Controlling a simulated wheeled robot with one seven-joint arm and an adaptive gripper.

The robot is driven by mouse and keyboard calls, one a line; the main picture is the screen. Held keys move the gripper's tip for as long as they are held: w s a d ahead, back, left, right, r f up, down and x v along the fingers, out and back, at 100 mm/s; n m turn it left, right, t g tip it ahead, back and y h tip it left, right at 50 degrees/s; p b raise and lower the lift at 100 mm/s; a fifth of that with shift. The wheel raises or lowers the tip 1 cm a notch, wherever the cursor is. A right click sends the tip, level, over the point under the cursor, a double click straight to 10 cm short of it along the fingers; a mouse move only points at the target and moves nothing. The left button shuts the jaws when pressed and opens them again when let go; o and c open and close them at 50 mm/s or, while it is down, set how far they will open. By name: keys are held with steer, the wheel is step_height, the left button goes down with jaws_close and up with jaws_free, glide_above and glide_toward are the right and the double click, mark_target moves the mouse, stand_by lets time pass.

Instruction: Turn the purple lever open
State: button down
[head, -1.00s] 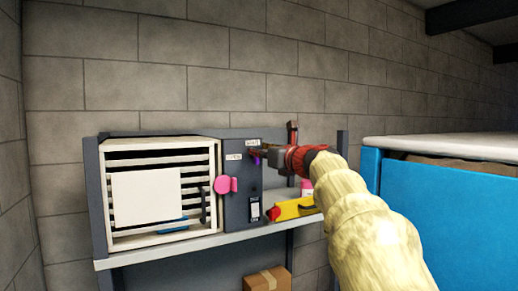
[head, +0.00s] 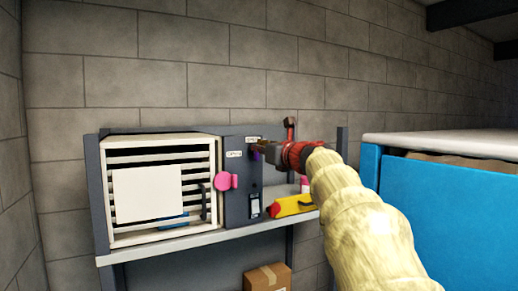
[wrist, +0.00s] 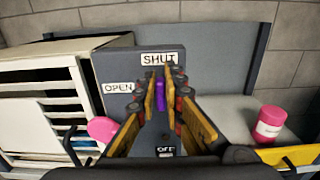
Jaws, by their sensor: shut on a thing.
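The purple lever (wrist: 160,92) is on a dark grey control box (wrist: 115,70) and stands upright below the SHUT label (wrist: 159,58) in the wrist view. The OPEN label (wrist: 119,88) is to its left. In the head view only a bit of the purple lever (head: 257,156) shows at the gripper's tip. My gripper (wrist: 160,85) is shut on the purple lever, with one yellow-padded finger on each side. It reaches in from the right in the head view (head: 262,148).
A pink knob (head: 227,181) sits left of the lever on the box, beside a white slatted louvre (head: 150,237). A yellow object (head: 295,206) and a pink bottle (wrist: 269,124) stand to the right on the shelf. A blue bin (head: 450,215) is at right.

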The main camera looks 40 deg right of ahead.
mark_target(247, 153)
steer(key=shift+n, duration=0.3)
steer(key=n+b, duration=0.3)
steer(key=a+f+n+b, duration=0.1)
steer(key=n+b, duration=0.2)
steer(key=n, duration=0.1)
steer(key=n+b, duration=0.2)
steer(key=n, duration=0.1)
steer(key=shift+w+a+f+n+b, duration=0.2)
steer(key=shift+a+n+b, duration=0.1)
steer(key=shift+a+b, duration=0.1)
steer(key=n+b, duration=0.2)
steer(key=n, duration=0.1)
steer(key=shift+a+f+b, duration=0.1)
steer(key=shift+f+b, duration=0.15)
steer(key=shift+b, duration=0.1)
steer(key=shift+f+n+b, duration=0.2)
steer(key=shift+n+b, duration=0.95)
steer(key=shift+n, duration=0.65)
steer(key=c, duration=1.9)
jaws_free()
steer(key=shift+w, duration=0.1)
